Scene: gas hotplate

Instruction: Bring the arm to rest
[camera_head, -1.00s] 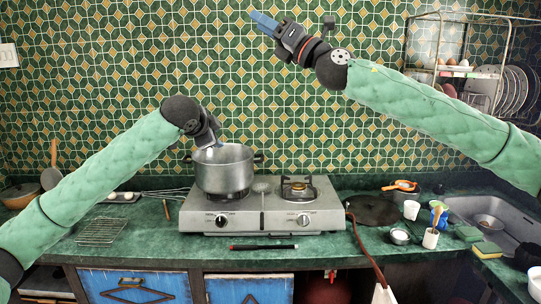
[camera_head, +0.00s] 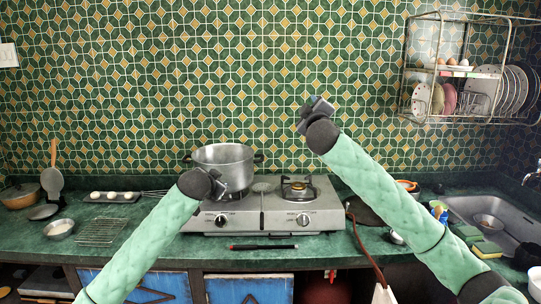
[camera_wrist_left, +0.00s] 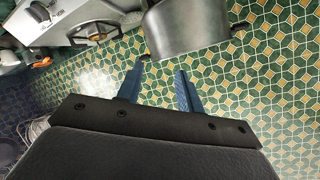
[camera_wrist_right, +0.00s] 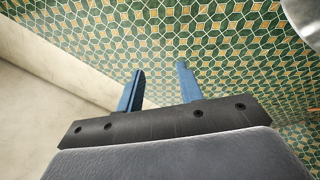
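My left gripper (camera_head: 218,184) is in front of the steel pot (camera_head: 223,167) in the head view, its fingers mostly hidden by the wrist. In the left wrist view its two blue fingers (camera_wrist_left: 160,88) stand apart with nothing between them, and the pot (camera_wrist_left: 188,25) shows beyond them. My right gripper (camera_head: 318,106) is raised in front of the tiled wall, above and behind the right burner in the picture. In the right wrist view its blue fingers (camera_wrist_right: 160,88) are apart and empty, with wall tiles beyond.
The gas hotplate (camera_head: 262,213) stands on the green counter (camera_head: 330,246), with the pot on its left burner. A wire rack (camera_head: 472,120) with plates and eggs hangs at the right. A sink (camera_head: 490,215) is below it. A tray with eggs (camera_head: 110,197) lies at the left.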

